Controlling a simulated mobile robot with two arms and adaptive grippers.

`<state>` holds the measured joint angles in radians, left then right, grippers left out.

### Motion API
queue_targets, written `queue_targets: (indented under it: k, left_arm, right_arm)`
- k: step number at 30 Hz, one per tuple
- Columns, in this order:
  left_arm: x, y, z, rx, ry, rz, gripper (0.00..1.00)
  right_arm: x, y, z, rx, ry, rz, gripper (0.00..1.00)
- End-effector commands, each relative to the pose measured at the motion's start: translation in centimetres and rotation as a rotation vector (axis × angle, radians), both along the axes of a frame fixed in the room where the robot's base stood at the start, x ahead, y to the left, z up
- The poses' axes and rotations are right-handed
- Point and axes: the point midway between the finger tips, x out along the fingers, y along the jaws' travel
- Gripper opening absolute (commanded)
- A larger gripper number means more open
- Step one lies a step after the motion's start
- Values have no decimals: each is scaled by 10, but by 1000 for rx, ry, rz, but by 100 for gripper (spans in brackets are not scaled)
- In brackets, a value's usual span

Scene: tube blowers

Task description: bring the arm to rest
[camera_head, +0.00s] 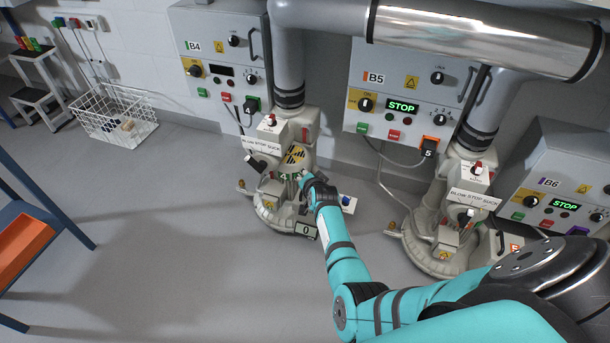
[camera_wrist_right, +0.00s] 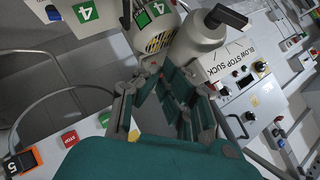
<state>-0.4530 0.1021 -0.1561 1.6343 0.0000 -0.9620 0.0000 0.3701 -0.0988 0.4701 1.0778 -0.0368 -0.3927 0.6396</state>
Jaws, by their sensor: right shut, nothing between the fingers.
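My right arm (camera_head: 350,262), teal with dark joints, reaches from the lower right of the head view to the blower under cabinet B4. My right gripper (camera_head: 306,178) is at the front of that blower (camera_head: 272,190), close to its yellow-and-black striped part. I cannot tell whether they touch. In the right wrist view the gripper (camera_wrist_right: 172,82) shows teal finger pads, shut and empty, in front of the grey blower body with a green "4" label (camera_wrist_right: 143,20). My left gripper is not in view.
Cabinets B4 (camera_head: 208,70), B5 (camera_head: 385,80) and B6 (camera_head: 563,185) hang along the wall. A second blower (camera_head: 440,235) stands to the right. A wire basket (camera_head: 115,118) and a blue stand with an orange tray (camera_head: 22,250) are at left. The floor (camera_head: 170,240) between is clear.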

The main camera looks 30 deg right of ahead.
Motion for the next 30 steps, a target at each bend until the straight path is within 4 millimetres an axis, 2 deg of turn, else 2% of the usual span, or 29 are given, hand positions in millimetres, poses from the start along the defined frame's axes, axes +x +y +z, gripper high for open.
queue_targets:
  k: [8, 11, 14, 17, 18, 21, 24, 30]
  left_arm:
    - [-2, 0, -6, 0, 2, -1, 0]
    - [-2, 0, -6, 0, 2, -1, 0]
    - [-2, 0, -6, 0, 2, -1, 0]
    - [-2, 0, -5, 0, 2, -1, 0]
    - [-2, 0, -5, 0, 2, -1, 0]
    - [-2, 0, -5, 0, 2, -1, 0]
    - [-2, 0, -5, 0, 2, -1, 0]
    - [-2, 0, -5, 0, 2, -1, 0]
  right_arm:
    - [-3, 2, 1, -2, 4, 2, 0]
    - [-17, 4, -11, -39, 46, 39, 0]
    - [-54, 11, -39, -132, 150, 139, 0]
    - [-111, 29, -75, -256, 298, 309, 0]
    - [-137, 38, -89, -302, 360, 386, 0]
    - [-198, 63, -117, -394, 493, 576, 0]
    - [-248, 84, -134, -447, 585, 726, 0]
    - [-322, 115, -153, -500, 698, 941, 0]
